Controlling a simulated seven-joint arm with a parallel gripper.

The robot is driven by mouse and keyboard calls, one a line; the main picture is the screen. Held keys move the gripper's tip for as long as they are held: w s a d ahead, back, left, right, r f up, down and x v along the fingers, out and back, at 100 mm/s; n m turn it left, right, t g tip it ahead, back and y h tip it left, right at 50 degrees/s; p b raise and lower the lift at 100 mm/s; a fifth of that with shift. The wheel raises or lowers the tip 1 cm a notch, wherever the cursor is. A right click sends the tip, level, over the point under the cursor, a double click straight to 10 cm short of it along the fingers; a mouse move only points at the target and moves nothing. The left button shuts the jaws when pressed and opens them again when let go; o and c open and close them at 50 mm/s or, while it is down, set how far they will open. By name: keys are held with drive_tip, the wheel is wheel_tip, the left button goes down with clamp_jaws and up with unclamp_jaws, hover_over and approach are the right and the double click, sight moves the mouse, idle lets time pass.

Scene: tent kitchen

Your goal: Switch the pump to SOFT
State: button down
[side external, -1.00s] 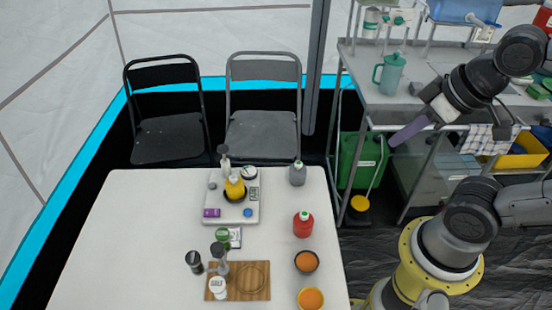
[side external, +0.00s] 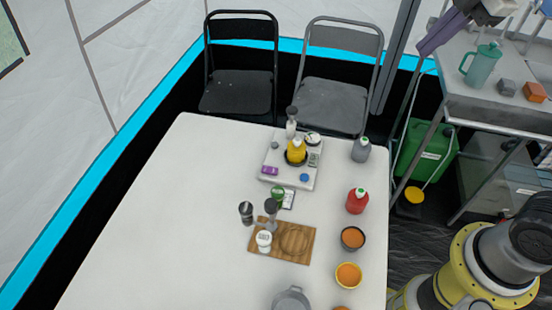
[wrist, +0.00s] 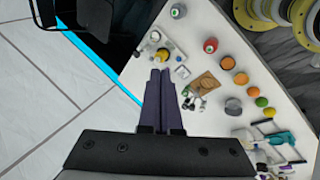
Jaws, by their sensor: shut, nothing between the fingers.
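My gripper (side external: 427,44) has long purple fingers and hangs high at the upper right, well away from the table. In the wrist view its fingers (wrist: 160,73) are together with nothing between them. A white board (side external: 289,181) at the far end of the table carries a yellow bottle (side external: 296,152), a purple piece (side external: 269,170), a blue knob (side external: 304,177) and a round white-faced part (side external: 313,139). The board's parts may belong to the pump, but I cannot tell, and I cannot read a SOFT mark. The yellow bottle also shows in the wrist view (wrist: 162,54), beyond my fingertips.
A grey bottle (side external: 361,149), a red bottle (side external: 356,200) and bowls (side external: 352,238) line the table's right side. A wooden board (side external: 296,243) with shakers lies nearer. The table's left side is clear. Two chairs (side external: 240,90) stand behind; a counter (side external: 490,100) is at the right.

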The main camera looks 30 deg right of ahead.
drive_tip(key=w+a+f+n+g, duration=0.1)
drive_tip(key=w+a+f+n, duration=0.1)
drive_tip(key=w+a+n, duration=0.6)
drive_tip(key=n+g, duration=0.3)
drive_tip(key=g, duration=0.1)
hover_over(266, 168)
wheel_tip(266, 168, down, 19)
drive_tip(key=shift+f+h, duration=0.1)
drive_tip(key=shift+h, duration=0.2)
drive_tip(key=shift+f, duration=0.1)
wheel_tip(266, 168, down, 14)
drive_tip(key=shift+r, duration=0.1)
